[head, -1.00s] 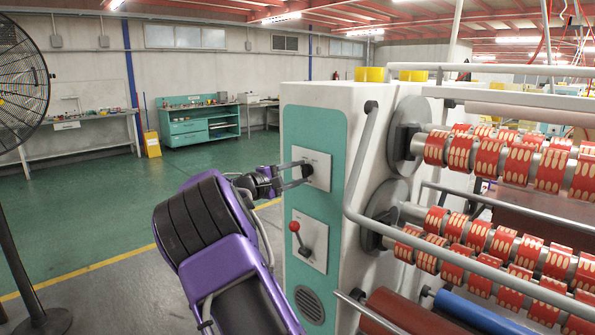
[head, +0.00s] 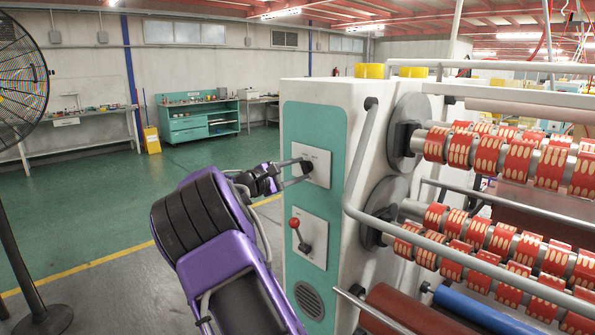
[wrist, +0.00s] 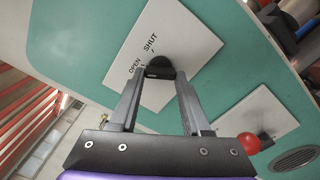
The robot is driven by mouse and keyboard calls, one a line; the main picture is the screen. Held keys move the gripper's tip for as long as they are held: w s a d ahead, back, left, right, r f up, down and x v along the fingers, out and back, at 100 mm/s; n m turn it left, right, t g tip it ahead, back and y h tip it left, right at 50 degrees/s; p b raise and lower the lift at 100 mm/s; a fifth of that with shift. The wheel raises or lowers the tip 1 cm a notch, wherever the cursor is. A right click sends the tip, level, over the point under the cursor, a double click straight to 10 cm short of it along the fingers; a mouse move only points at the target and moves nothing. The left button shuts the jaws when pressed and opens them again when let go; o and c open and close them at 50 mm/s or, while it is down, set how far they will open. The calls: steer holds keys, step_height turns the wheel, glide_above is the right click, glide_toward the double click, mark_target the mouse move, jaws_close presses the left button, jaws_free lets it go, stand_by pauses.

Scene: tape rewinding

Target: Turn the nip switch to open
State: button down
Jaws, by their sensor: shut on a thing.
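The nip switch is a small dark knob (wrist: 160,66) on a white plate (wrist: 185,38) marked OPEN and SHUT. In the wrist view the knob sits between the fingertips of my gripper (wrist: 161,76), which is shut on it. A small mark on the plate lies between the knob and the word SHUT; the knob's exact setting is hard to tell. In the head view my gripper (head: 303,170) reaches from the left to the upper white plate (head: 318,160) on the machine's teal panel (head: 317,120); the fingers partly cover the knob there.
A red-knobbed lever (head: 296,224) stands on a second white plate below the switch; it also shows in the wrist view (wrist: 249,143). A grey bent rail (head: 358,160) runs right of the panel. Open floor (head: 90,220) lies to the left.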

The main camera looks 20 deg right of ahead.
steer(key=shift+c, duration=1.8)
jaws_free()
steer(key=b+v, duration=0.1)
steer(key=v, duration=1.6)
steer(key=shift+a, duration=0.25)
steer(key=shift+s, duration=0.15)
